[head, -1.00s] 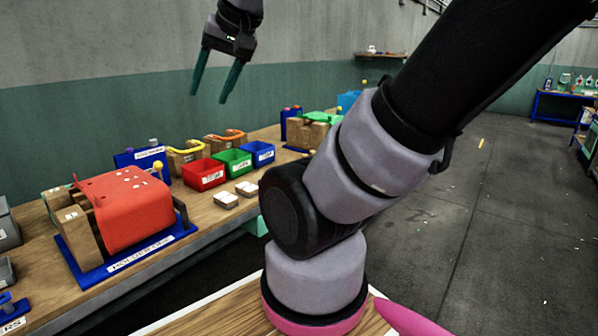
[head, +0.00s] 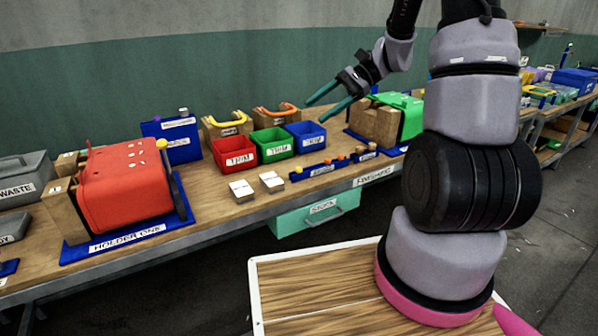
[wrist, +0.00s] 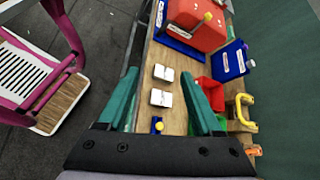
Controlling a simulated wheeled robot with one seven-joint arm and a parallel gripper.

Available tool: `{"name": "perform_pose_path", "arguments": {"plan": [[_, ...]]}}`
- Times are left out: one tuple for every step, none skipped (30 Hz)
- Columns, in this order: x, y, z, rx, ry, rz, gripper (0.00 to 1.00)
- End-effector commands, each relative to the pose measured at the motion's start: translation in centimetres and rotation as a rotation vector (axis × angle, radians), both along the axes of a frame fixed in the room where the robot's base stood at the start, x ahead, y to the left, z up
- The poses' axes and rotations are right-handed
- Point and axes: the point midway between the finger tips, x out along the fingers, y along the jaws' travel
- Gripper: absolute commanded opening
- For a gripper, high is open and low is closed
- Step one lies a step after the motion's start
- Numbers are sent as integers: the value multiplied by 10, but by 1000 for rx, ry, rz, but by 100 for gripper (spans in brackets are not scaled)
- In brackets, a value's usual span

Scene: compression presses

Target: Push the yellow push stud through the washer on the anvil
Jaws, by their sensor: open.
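My gripper (head: 314,112) is open and empty above the bench, close to the wall behind the bins. In the wrist view its teal fingers (wrist: 160,73) are spread apart. A small yellow-topped piece on a blue base (wrist: 158,125) shows between the fingers, low in that view; it may be the yellow push stud. In the head view, low blue holders (head: 322,168) with small orange-looking tops stand at the bench's front edge. A red press-like unit (head: 122,185) with a yellow knob stands on a blue base marked HOLDER ONE. I cannot make out a washer or anvil.
Red (head: 235,151), green (head: 273,142) and blue (head: 306,136) bins stand mid-bench. Two white blocks (head: 241,191) lie in front. A green unit (head: 400,110) stands to the right, a grey waste box (head: 25,175) at far left. Bench space is free near the white blocks.

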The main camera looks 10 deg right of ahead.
Motion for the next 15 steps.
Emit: {"name": "perform_pose_path", "arguments": {"plan": [[12, -4, -19, 56, 53, -42, 67], [18, -6, -29, 91, 77, -67, 67], [27, -10, -42, 136, 109, -101, 67], [33, -13, -52, 169, 131, -130, 67], [40, -16, -62, 203, 153, -159, 67], [48, -20, -77, 246, 181, -198, 67], [53, -24, -89, 279, 202, -229, 67], [59, -28, -101, 309, 220, -261, 67], [65, -33, -117, 350, 245, -303, 67], [70, -37, -129, 379, 262, -335, 67], [74, -42, -142, 408, 278, -368, 67], [78, -47, -158, 443, 297, -412, 67], [81, -51, -170, 467, 310, -441, 67], [83, -56, -182, 490, 322, -473, 67], [85, -61, -196, 517, 336, -510, 67]]}}
